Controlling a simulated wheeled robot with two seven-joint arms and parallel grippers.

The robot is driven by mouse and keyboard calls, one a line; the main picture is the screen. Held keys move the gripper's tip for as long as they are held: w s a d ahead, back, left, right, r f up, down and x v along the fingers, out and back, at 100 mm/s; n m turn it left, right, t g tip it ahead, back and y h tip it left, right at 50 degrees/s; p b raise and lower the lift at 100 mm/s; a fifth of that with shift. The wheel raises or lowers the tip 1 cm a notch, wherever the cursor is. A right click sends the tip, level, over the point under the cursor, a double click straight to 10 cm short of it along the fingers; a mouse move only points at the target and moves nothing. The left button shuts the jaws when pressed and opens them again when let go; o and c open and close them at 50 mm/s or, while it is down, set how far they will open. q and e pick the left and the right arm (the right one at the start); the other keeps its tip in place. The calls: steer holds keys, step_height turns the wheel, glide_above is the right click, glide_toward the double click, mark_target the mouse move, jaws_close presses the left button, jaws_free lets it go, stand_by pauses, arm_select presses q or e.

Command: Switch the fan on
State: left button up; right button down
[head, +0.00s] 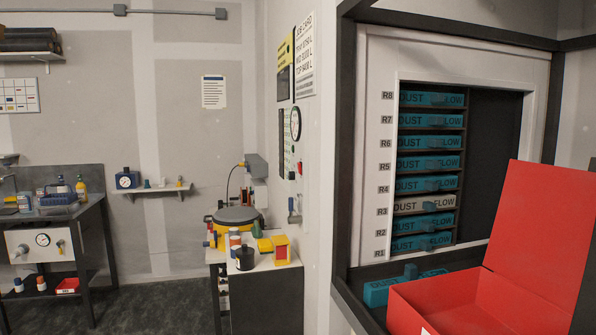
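No fan or fan switch can be made out for certain in the head view. A white-framed cabinet (377,130) on the right holds a stack of filter cartridges in slots labelled R1 to R8. Most cartridges are teal, such as the top one (415,99), and read DUST and FLOW. The cartridge at R3 (408,206) is pale grey. Another teal block (378,292) lies on the ledge below the stack, partly hidden by an open red box (540,225). Neither of my grippers is in view.
A job card (304,60) and a round gauge (295,124) are on the wall left of the cabinet. A small bench with a yellow-and-grey drum (236,215) and bottles stands below. A workbench (75,206) is at far left. Floor (150,305) between the benches is clear.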

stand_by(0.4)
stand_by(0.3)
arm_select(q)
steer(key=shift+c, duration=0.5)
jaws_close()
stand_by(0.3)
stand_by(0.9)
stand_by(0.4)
